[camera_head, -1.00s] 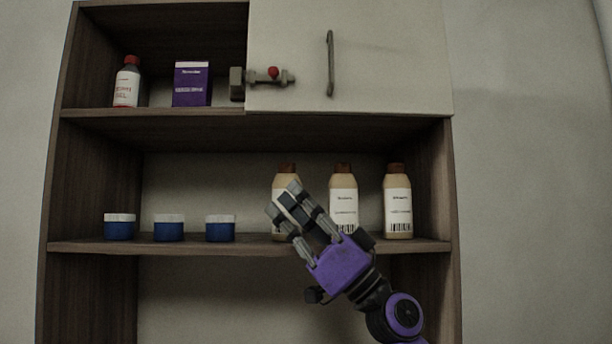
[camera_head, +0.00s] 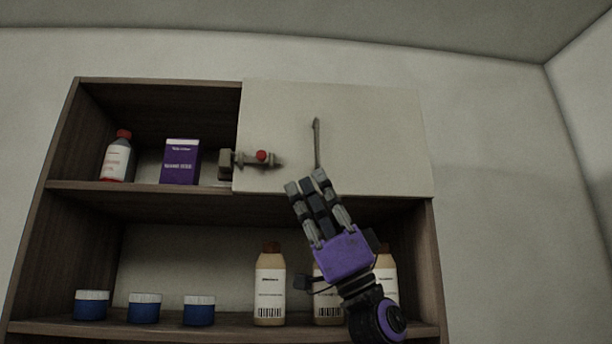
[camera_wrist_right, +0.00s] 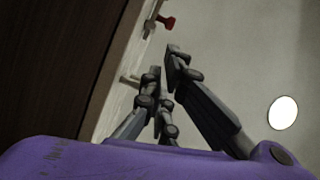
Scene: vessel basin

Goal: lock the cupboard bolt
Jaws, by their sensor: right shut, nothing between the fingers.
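The cupboard bolt (camera_head: 245,159) is a grey metal bar with a red knob (camera_head: 262,156). It sits at the lower left corner of the white cupboard door (camera_head: 375,140) and reaches across the door's left edge to a grey block on the open-shelf side. The red knob also shows at the top of the right wrist view (camera_wrist_right: 166,21). My right gripper (camera_head: 306,184), purple with grey fingers, points up just below the bolt and to its right, apart from it. It is shut and empty, and its fingers also show in the wrist view (camera_wrist_right: 164,75). My left gripper is not in view.
A vertical door handle (camera_head: 316,142) stands just above my right gripper's fingertips. A red-capped bottle (camera_head: 117,158) and a purple box (camera_head: 180,162) stand on the open upper shelf. Beige bottles (camera_head: 270,290) and blue jars (camera_head: 144,308) stand on the shelf below.

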